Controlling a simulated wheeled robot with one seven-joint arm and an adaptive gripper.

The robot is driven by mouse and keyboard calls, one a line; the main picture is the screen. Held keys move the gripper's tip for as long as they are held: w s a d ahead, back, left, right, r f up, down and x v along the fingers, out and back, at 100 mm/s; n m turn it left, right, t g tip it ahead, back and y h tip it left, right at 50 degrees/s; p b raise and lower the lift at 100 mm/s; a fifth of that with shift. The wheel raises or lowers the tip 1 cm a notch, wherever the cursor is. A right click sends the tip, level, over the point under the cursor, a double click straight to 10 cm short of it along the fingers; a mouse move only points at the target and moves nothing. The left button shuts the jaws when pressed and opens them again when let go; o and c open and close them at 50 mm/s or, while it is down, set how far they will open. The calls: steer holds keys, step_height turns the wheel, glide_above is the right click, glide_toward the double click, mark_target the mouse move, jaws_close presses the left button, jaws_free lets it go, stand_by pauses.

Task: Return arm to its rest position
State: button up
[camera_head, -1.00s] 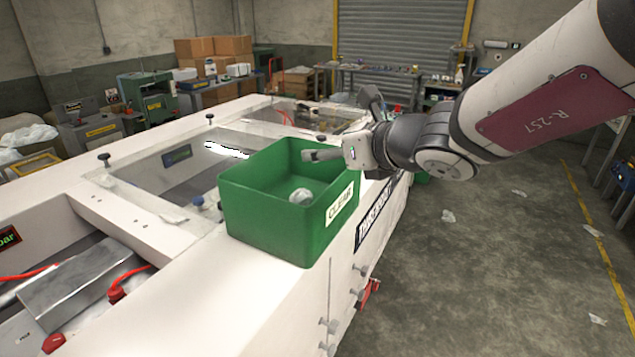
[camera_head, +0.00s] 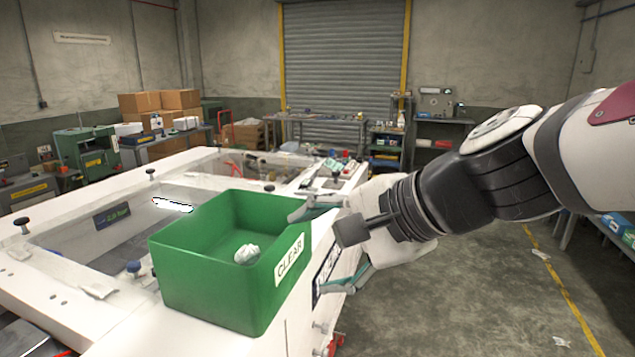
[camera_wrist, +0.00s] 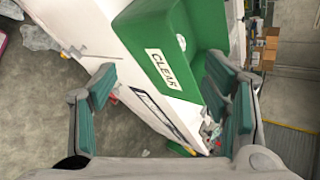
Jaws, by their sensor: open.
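My gripper (camera_head: 322,243) is open and empty in the head view, just right of the green bin marked CLEAR (camera_head: 190,290). Its upper finger reaches close to the bin's right rim; I cannot tell whether it touches. In the wrist view the two green-padded fingers of my gripper (camera_wrist: 165,105) are spread wide, with the bin (camera_wrist: 155,22) and its label beyond them. A crumpled whitish piece (camera_head: 246,254) lies inside the bin on its floor. It shows partly in the wrist view (camera_wrist: 181,42).
The bin stands on a white machine frame (camera_head: 110,335) with clear panels and black knobs. Concrete floor (camera_head: 470,300) with scraps is open at right.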

steer(key=s+d+f+n+h, duration=0.2)
steer(key=s+d+n, duration=0.1)
steer(key=d, duration=0.3)
steer(key=s+d+f+n+h+b, duration=0.1)
steer(key=s+d+f+n+h, duration=0.1)
steer(key=d, duration=0.4)
steer(key=s+d+f+n+h+b, duration=0.1)
steer(key=s+d+f+n+h, duration=0.1)
steer(key=s+d+n+h, duration=0.1)
steer(key=d+n+h, duration=0.1)
steer(key=d+n, duration=0.1)
steer(key=d, duration=0.1)
steer(key=shift+s+d+f+g, duration=0.25)
steer(key=shift+s+f+g, duration=0.05)
steer(key=shift+f, duration=0.1)
